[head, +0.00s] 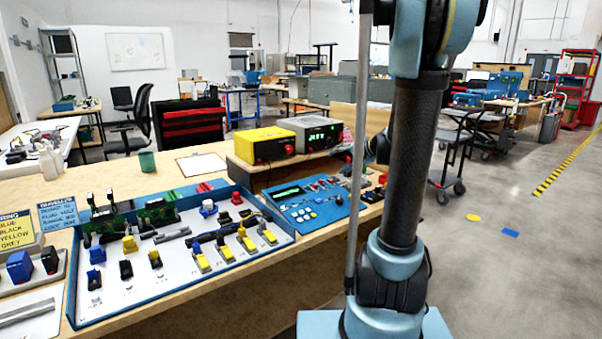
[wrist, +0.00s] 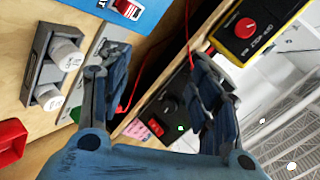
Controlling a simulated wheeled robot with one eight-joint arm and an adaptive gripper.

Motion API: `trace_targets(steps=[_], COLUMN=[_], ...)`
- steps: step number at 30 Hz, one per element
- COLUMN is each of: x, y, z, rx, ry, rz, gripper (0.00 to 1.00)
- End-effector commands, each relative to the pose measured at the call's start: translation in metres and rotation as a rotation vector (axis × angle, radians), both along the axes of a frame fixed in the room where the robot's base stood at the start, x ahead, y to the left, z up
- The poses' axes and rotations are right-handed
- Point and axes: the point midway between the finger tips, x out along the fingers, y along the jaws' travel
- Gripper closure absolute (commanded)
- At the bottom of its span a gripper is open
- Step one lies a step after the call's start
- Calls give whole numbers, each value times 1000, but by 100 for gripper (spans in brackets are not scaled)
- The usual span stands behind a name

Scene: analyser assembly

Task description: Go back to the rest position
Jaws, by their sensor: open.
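My gripper (wrist: 147,68) shows in the wrist view with its two blue-grey fingers spread wide apart. It is open, and nothing is held between the fingers. Past the fingers are the wooden bench, a dark box with a red switch and a green light (wrist: 168,117), and a red cable. In the head view my arm stands upright at the right of the bench. The gripper cannot be made out clearly there.
A blue-rimmed tray (head: 290,238) with several connectors lies on the bench. Beside it are a blue panel (head: 308,212), a yellow device (head: 263,146) and a grey meter (head: 309,131). Two white-capped bottles (wrist: 66,53) show in the wrist view. Open floor (head: 510,280) lies to the right.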

Motion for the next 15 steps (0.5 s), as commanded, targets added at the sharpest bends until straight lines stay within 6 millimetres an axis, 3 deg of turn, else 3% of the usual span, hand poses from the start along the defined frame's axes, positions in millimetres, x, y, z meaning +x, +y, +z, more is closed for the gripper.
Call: trace_targets(steps=[6, 15], x=[-48, -112], y=[9, 2], z=[-7, -17], rx=[-201, -480], ry=[39, 71], rz=[40, 91], gripper=[43, 43])
